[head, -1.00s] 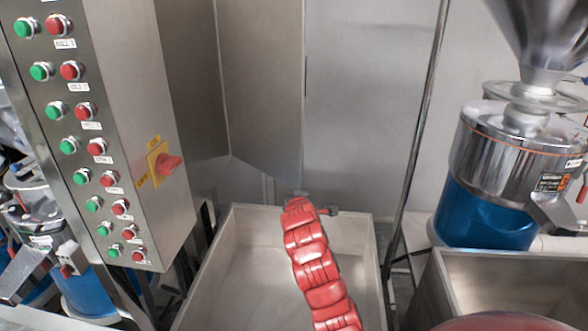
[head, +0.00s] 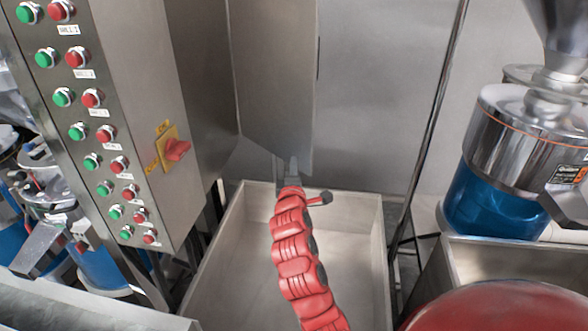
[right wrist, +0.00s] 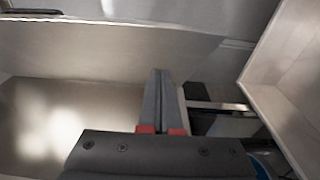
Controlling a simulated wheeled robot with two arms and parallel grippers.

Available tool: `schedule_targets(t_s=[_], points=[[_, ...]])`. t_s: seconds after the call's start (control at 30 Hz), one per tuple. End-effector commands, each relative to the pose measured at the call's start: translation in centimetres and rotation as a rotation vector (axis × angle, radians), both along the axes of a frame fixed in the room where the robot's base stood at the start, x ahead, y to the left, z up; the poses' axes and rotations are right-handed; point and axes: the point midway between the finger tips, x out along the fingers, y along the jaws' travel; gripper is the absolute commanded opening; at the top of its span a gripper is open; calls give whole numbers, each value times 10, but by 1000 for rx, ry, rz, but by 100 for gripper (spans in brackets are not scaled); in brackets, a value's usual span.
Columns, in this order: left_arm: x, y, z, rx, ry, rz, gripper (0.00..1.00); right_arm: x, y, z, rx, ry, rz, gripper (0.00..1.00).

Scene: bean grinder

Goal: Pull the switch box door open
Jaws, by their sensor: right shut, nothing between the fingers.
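The metal switch box (head: 150,100) stands at the left, with rows of green and red buttons and a red-and-yellow rotary switch (head: 174,150). A grey metal panel (head: 275,75), which looks like its door, stands at an angle beside the box's darker face. It has a small dark strip on its right edge. My left gripper is out of view.
A pale open bin (head: 350,225) lies below the right arm. A thin metal pole (head: 425,130) rises to its right. A grinder with a shiny drum (head: 520,130) and blue base stands at the right. A red rounded thing (head: 500,310) is at the lower right.

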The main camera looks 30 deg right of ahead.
Motion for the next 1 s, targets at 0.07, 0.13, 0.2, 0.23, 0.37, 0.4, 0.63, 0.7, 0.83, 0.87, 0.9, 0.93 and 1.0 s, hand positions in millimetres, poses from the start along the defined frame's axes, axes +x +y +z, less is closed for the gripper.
schedule_targets(t_s=[0.07,0.13,0.2,0.23,0.37,0.4,0.63,0.7,0.83,0.87,0.9,0.93,1.0], points=[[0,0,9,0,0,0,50,12,-8,4,2,2,-2,0],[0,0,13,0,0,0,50,21,-15,2,3,5,-3,0],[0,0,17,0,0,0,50,30,-20,3,3,3,-1,0],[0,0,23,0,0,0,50,30,-26,5,1,2,-2,0],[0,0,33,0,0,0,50,33,-45,4,2,3,-2,0],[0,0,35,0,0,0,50,34,-48,4,1,1,0,0],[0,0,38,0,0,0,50,36,-57,-1,2,3,0,0],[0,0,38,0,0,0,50,36,-57,-1,2,3,1,0],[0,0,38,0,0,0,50,36,-57,-1,2,3,1,0],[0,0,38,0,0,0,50,36,-57,-1,2,3,1,0],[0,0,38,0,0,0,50,36,-57,-1,1,2,1,0],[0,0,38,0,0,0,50,36,-57,-1,1,2,1,0],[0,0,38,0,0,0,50,37,-59,-1,1,3,1,0]])
